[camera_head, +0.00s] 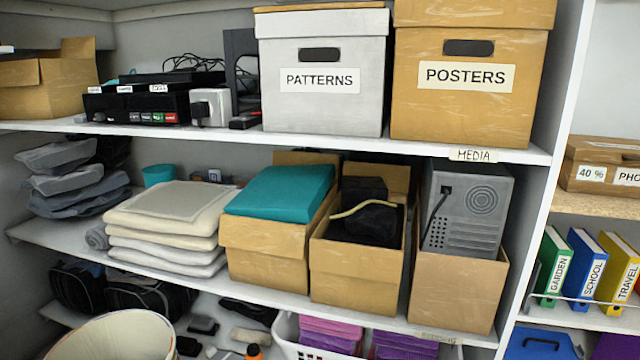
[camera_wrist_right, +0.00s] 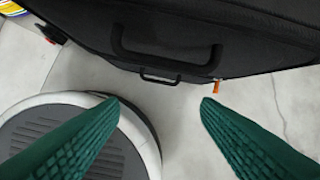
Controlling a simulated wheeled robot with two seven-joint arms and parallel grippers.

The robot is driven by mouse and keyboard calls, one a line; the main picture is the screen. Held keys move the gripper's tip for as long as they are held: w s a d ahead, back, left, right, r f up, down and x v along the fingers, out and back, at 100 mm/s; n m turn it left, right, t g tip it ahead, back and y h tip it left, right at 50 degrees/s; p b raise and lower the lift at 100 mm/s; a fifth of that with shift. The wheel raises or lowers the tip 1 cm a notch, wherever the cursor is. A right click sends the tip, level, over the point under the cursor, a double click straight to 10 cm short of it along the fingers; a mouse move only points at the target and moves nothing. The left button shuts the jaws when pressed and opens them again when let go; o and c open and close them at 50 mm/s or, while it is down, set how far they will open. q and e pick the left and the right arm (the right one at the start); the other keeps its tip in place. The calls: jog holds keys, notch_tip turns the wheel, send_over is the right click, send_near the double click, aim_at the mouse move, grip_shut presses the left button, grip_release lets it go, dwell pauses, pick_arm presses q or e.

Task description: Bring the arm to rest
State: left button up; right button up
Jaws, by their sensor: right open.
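My right gripper (camera_wrist_right: 160,102) shows in the right wrist view as two green ribbed fingers. The fingers are spread wide apart with nothing between them, over a pale floor. A black bag or case (camera_wrist_right: 180,35) with a handle lies beyond the fingertips at the top of that view. Neither arm nor gripper appears in the head view, and my left gripper is in no view.
Shelving fills the head view. The upper shelf (camera_head: 200,132) holds a PATTERNS box (camera_head: 325,110) and a POSTERS box (camera_head: 468,105). Below are folded blankets (camera_head: 165,220) and open cardboard boxes (camera_head: 350,275). A white basket (camera_head: 290,335) and a round basket (camera_head: 120,335) are at the bottom.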

pick_arm(q)
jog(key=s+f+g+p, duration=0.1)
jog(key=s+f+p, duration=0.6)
jog(key=p, duration=0.4)
pick_arm(e)
jog(key=s+f+g, duration=0.1)
jog(key=s+f, duration=0.4)
jog(key=f, duration=0.3)
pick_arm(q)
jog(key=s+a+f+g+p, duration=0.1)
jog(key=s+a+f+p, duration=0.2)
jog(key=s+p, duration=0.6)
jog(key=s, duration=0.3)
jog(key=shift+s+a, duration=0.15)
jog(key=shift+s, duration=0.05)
pick_arm(e)
jog(key=s+d+f+g, duration=0.1)
jog(key=s+d+f, duration=0.1)
jog(key=s, duration=1.2)
jog(key=shift+s+d, duration=0.2)
jog(key=shift+d, duration=0.4)
